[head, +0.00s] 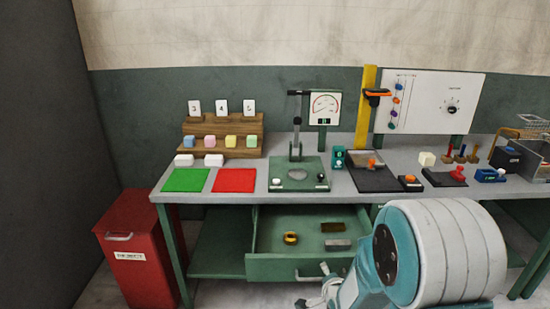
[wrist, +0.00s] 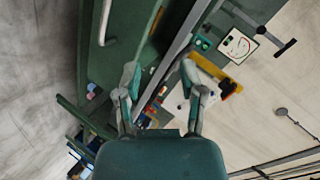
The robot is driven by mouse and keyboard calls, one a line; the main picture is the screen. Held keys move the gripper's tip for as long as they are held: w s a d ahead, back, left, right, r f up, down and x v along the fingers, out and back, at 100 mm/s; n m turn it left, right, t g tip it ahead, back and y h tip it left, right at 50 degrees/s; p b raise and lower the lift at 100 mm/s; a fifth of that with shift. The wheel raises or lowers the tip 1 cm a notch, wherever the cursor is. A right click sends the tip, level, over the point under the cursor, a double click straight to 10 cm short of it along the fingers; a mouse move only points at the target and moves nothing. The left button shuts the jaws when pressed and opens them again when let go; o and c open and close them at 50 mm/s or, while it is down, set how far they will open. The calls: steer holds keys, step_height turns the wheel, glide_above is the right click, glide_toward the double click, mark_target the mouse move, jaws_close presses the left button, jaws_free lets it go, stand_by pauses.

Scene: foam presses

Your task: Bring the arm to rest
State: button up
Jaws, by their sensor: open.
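My arm, white and teal, reaches up from the bottom right of the head view. My gripper (head: 314,286) is at the front of the open green drawer (head: 272,265), in front of its right part; I cannot tell the exact gap. In the wrist view my gripper (wrist: 160,76) has its two fingers spread apart, with nothing held between them. The workbench and its fittings show tilted and small behind the fingers there.
The drawer holds a yellow ring (head: 290,238) and small blocks. The workbench (head: 335,195) carries a green press (head: 298,175), green mat (head: 186,180), red mat (head: 234,180) and block rack (head: 222,139). A red bin (head: 135,255) stands left.

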steer(key=s+r+n+g, duration=0.4)
steer(key=s+r+n, duration=0.3)
steer(key=s+r, duration=0.5)
steer(key=s+r+n+g, duration=0.3)
steer(key=s+r+n, duration=0.2)
steer(key=s, duration=1)
step_height(320, 180, up, 3)
steer(key=shift+d+r, duration=0.1)
steer(key=shift+d, duration=0.35)
